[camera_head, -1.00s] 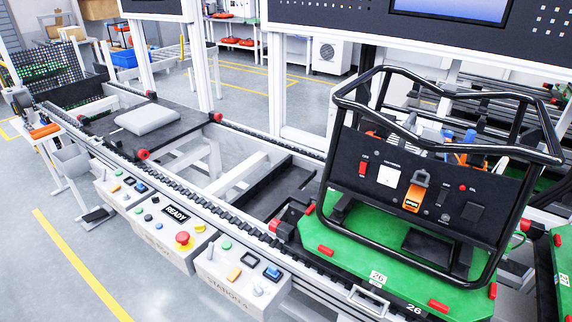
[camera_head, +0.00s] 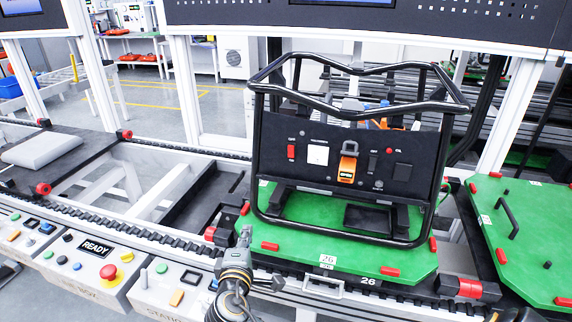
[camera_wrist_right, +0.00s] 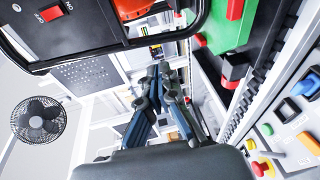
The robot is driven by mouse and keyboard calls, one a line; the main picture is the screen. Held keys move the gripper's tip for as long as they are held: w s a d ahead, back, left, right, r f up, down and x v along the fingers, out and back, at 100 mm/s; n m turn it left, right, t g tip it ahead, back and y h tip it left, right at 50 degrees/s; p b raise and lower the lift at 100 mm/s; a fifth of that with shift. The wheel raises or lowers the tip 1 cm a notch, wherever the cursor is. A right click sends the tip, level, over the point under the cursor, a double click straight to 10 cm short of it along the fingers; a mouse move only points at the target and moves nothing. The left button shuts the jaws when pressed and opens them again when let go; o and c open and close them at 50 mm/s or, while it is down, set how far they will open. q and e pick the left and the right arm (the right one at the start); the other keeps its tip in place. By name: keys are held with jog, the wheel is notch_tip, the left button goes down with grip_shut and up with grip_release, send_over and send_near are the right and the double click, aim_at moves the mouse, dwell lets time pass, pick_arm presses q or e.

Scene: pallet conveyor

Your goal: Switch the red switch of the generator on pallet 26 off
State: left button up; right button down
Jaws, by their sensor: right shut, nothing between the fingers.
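The generator (camera_head: 415,150) is a black panel in a black tube frame, upright on green pallet 26 (camera_head: 300,251). Its red switch (camera_head: 291,151) is at the panel's upper left. It also shows in the right wrist view (camera_wrist_right: 50,14), at the upper left, with small lettering beside it; I cannot tell its position. My right gripper (camera_head: 245,234) is in front of the pallet's left front corner, below and left of the switch and apart from it. Its fingers (camera_wrist_right: 160,70) are shut and empty in the wrist view. My left gripper is not in view.
The generator's tube frame (camera_head: 256,160) stands around the panel. Control boxes with a READY display (camera_head: 96,247) and a red button (camera_head: 108,271) line the conveyor's front at left. Another green pallet (camera_head: 530,230) is at right. A fan (camera_wrist_right: 39,119) shows in the wrist view.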

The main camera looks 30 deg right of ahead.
aim_at(291, 150)
jog(key=s+d+r+m+h, duration=0.1)
jog(key=s+d+r+h, duration=0.1)
jog(key=r, duration=0.4)
jog(key=s+d+r+m+g+h, duration=0.1)
jog(key=s+d+r+m+h, duration=0.1)
jog(key=r, duration=0.5)
jog(key=shift+s+r+h+b, duration=0.15)
jog(key=shift+s+h+b, duration=0.25)
jog(key=shift+s+h, duration=0.1)
jog(key=shift+w, duration=0.1)
jog(key=p+x, duration=0.4)
jog(key=x, duration=0.9)
jog(key=shift+w+d+r+p, duration=0.1)
jog(key=shift+w+d+p, duration=0.05)
jog(key=shift+p, duration=0.15)
jog(key=shift+w+d, duration=0.15)
jog(key=shift+d, duration=0.05)
